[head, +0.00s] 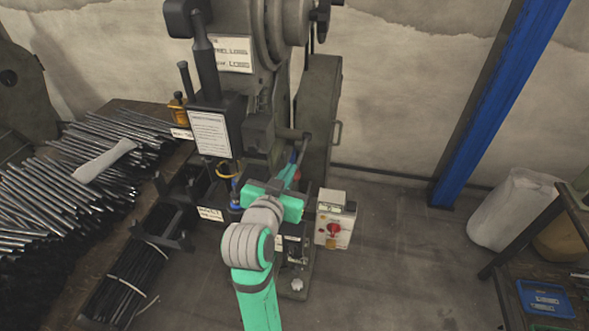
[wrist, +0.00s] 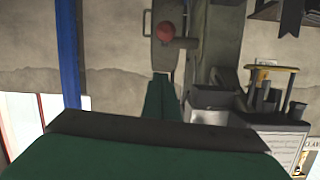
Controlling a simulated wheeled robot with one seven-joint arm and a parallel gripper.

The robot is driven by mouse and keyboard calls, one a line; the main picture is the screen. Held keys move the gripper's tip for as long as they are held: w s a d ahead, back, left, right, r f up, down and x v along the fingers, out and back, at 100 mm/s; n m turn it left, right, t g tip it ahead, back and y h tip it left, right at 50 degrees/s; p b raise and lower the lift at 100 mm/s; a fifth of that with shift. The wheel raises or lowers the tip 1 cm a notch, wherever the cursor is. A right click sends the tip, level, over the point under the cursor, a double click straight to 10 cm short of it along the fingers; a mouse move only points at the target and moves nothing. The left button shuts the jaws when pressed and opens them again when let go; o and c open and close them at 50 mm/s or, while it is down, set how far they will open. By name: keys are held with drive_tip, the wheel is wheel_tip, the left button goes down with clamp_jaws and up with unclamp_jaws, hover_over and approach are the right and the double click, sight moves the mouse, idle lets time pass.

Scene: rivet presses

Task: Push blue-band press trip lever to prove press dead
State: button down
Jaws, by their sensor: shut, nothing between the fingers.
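The press (head: 267,85) stands in the middle of the head view. A short grey shaft (head: 288,133) sticks out of its right side, ending in a dark hub with a thin lever (head: 301,153) sloping down. A small blue patch (head: 292,157) shows beside it, and a red knob (head: 297,177) below. The wrist view shows the red knob (wrist: 165,31) beside the shaft (wrist: 186,43). My gripper (head: 290,176) is shut and empty, close to the lever. Its green fingers (wrist: 163,80) point towards the knob; a gap shows between them in the picture. I cannot tell whether they touch the lever.
A grey cabinet (head: 319,105) stands right of the press. A white box with a red switch (head: 334,228) is below right. A bench with several metal rods (head: 60,190) is left. A blue pillar (head: 500,100) and a shelf (head: 545,300) are right. Open floor (head: 400,260) lies between.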

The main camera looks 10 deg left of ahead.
drive_tip(key=x, duration=0.9)
drive_tip(key=shift+w+d+f, duration=0.1)
drive_tip(key=shift+w, duration=0.2)
drive_tip(key=shift+s+a+f, duration=0.1)
drive_tip(key=shift+s+f, duration=0.2)
drive_tip(key=shift+f, duration=0.3)
drive_tip(key=shift+s+a+f, duration=0.1)
drive_tip(key=shift+s+f, duration=0.15)
drive_tip(key=shift+f, duration=0.35)
drive_tip(key=shift+s+f, duration=0.4)
drive_tip(key=shift+f, duration=0.1)
